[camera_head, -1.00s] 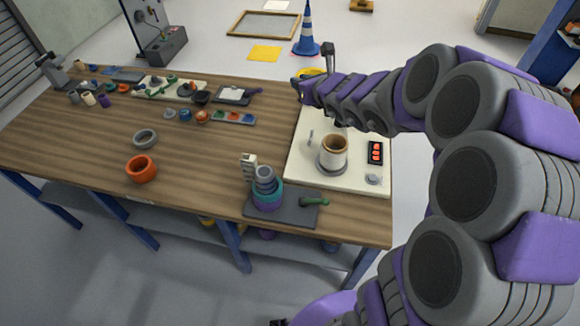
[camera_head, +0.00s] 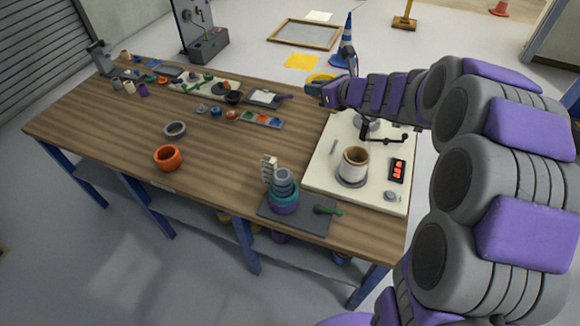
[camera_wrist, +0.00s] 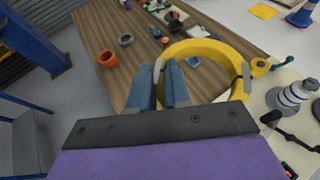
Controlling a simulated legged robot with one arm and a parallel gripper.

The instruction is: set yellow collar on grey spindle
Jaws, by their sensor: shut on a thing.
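The yellow collar is a large open ring with a small lug on its right side. It fills the upper middle of the wrist view (camera_wrist: 208,46), and a piece shows beyond my gripper in the head view (camera_head: 318,77). My gripper (camera_wrist: 164,72) is shut on the collar's left side; it also shows in the head view (camera_head: 329,92). A stepped grey spindle (camera_wrist: 291,94) stands at the right in the wrist view, outside the ring. In the head view, a grey piece behind the crank may be this spindle, mostly hidden by my arm.
A grey, teal and purple stack (camera_head: 284,192) stands on a dark plate. An orange ring (camera_head: 168,157) and grey ring (camera_head: 175,129) lie left on the table.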

